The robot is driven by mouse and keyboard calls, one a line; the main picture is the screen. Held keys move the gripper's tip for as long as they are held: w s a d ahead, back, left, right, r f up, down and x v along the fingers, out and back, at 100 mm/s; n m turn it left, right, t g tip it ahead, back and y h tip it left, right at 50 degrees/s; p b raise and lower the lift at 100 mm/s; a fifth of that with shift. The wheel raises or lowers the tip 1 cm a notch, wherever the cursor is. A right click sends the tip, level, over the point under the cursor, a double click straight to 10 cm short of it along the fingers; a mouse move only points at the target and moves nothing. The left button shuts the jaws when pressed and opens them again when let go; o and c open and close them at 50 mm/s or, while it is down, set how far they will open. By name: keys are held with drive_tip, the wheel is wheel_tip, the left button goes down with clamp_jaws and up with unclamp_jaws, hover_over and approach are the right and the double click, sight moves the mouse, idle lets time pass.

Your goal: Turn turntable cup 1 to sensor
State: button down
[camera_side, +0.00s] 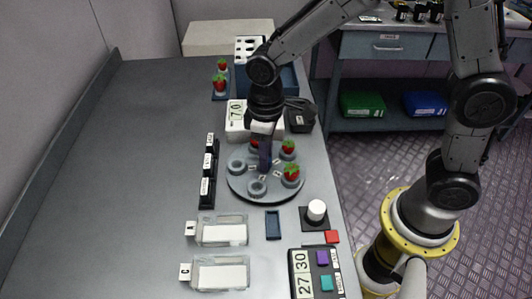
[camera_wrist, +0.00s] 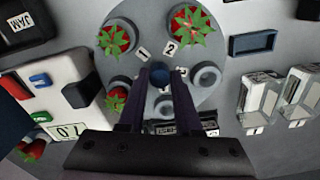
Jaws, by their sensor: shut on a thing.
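The turntable (camera_side: 240,190) is a round dark grey disc with ring cups around its edge. Three cups hold red berries with green leaves; one berry (camera_wrist: 188,24) is at the top in the wrist view, another (camera_wrist: 114,38) is left of it. Two cups are empty, one at the disc's right (camera_wrist: 207,76) in the wrist view. Number labels 1 (camera_wrist: 143,53) and 2 (camera_wrist: 169,48) show on the disc's inner part. My gripper (camera_wrist: 160,76) points down at the centre and is shut on the turntable's knob (camera_wrist: 161,74). I cannot tell for sure which object is the sensor.
A white box (camera_side: 234,127) with a number display stands behind the turntable, with a dark box (camera_side: 302,120) labelled JAM beside it. A black labelled strip (camera_side: 208,175) stands at left.

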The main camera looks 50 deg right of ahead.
drive_tip(key=shift+r+n, duration=0.1)
drive_tip(key=shift+n, duration=2.9)
drive_tip(key=shift+w+n, duration=0.1)
drive_tip(key=shift+n, duration=2.5)
drive_tip(key=c, duration=0.6)
unclamp_jaws()
wheel_tip(320, 180, up, 14)
